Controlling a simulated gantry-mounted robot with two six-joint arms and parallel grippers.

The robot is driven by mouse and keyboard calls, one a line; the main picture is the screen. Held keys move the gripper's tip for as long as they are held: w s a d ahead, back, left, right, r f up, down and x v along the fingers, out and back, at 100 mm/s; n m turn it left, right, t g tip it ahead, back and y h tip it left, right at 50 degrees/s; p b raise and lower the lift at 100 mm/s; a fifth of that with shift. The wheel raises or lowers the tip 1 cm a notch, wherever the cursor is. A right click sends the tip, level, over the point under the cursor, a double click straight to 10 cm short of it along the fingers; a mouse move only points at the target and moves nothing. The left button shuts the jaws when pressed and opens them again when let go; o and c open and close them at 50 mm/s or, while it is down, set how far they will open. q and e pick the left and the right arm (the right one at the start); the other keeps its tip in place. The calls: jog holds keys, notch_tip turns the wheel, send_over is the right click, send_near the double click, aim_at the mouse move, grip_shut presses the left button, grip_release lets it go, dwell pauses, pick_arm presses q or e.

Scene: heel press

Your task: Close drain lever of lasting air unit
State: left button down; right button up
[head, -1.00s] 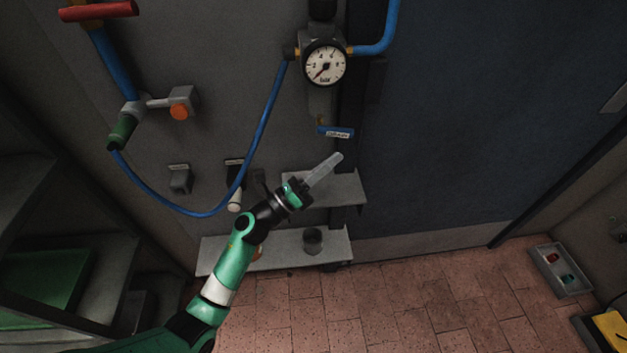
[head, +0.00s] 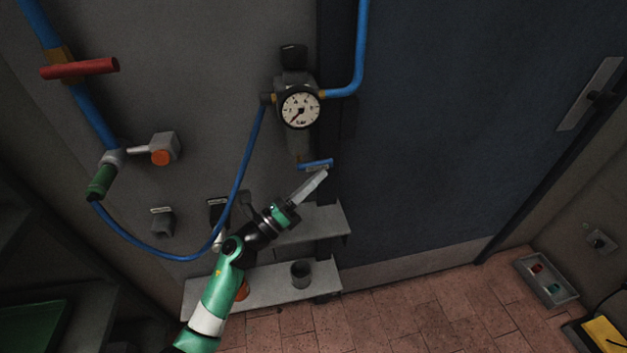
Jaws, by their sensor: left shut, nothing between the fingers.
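The lasting air unit (head: 299,108) is on the grey wall in the head view, with a round white gauge on its front. Its blue drain lever (head: 316,165) sits below the gauge, roughly horizontal and tilted slightly up to the right. My left gripper (head: 318,178) is shut and empty, its pale fingers pointing up and right. Its tips are just below the lever's right part in the picture; I cannot tell whether they touch it. My right gripper is not in view.
Two grey shelves stand below the unit; the lower shelf (head: 262,287) holds a dark cup (head: 300,275). A blue hose (head: 240,175) loops left of the unit to a green-handled fitting (head: 101,181). A red-handled valve (head: 80,68) is at upper left. A blue door (head: 440,130) is at right.

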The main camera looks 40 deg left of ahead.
pick_arm(q)
jog(key=s+d+f+b, duration=0.1)
jog(key=s+f+b, duration=0.1)
jog(key=s+f, duration=0.7)
jog(key=shift+s+d, duration=0.15)
jog(key=shift+s, duration=0.05)
jog(key=shift+f, duration=0.1)
